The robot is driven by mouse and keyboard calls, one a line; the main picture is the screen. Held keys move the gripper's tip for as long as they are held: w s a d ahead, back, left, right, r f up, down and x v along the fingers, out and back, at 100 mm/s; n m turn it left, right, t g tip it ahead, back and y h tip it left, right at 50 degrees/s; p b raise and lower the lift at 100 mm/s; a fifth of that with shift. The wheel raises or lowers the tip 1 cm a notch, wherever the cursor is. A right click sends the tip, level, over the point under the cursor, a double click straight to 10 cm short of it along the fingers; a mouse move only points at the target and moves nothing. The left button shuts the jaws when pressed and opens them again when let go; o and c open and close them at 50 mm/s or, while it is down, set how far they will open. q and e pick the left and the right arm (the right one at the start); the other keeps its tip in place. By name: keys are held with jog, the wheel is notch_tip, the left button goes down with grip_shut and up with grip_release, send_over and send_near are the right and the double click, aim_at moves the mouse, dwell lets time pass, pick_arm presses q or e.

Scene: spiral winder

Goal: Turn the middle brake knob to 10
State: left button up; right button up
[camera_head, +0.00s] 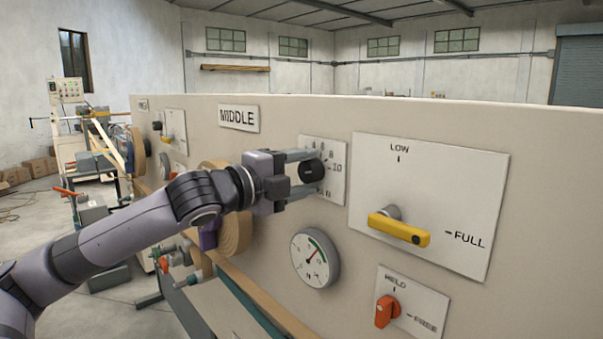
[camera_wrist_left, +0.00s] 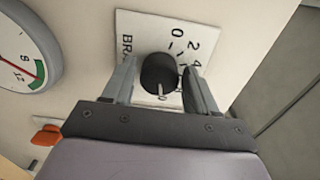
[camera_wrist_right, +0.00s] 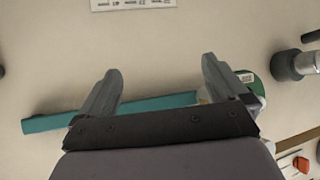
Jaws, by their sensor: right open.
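The middle brake knob (camera_head: 312,171) is a round black knob on a white scale plate (camera_head: 338,185), right of the MIDDLE sign (camera_head: 238,117). Its numbers 8 and 10 show at the plate's upper right in the head view. My left gripper (camera_head: 314,170) has one finger on either side of the knob. In the left wrist view the knob (camera_wrist_left: 158,74) sits between the fingers, which look close against it. Its exact setting is hard to read, as the fingers cover part of it. My right gripper (camera_wrist_right: 163,72) is open and empty, and shows only in its wrist view.
A round gauge (camera_head: 314,259) sits below the knob. A yellow lever (camera_head: 400,230) on a LOW/FULL plate and an orange knob (camera_head: 387,311) on a HELD/FREE plate are to the right. A tan roll (camera_head: 237,225) is below my left arm. A teal bar (camera_wrist_right: 150,104) lies behind my right fingers.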

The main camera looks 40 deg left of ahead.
pick_arm(q)
jog(key=shift+o, duration=0.3)
jog(key=shift+s, duration=0.1)
jog(key=s+b, duration=0.1)
jog(key=s, duration=0.6)
jog(key=shift+a, duration=0.3)
dwell(0.4)
notch_tip(320, 180, down, 31)
jog(key=a+n+g+y, duration=0.2)
jog(key=n+g, duration=0.2)
jog(key=n, duration=0.7)
jog(key=s+d+f+n+g+h, duration=0.1)
jog(key=s+d+f+n, duration=0.2)
jog(key=d+f, duration=0.7)
jog(key=s+d+f+n+g+h, duration=0.1)
jog(key=s+d+f+n+g, duration=0.1)
jog(key=s+d+f, duration=0.5)
jog(key=d+f, duration=0.4)
jog(key=d, duration=0.2)
jog(key=shift+s+f+n+g+h, duration=0.2)
jog(key=shift+s+n+g+h, duration=0.1)
jog(key=shift+s+n, duration=0.1)
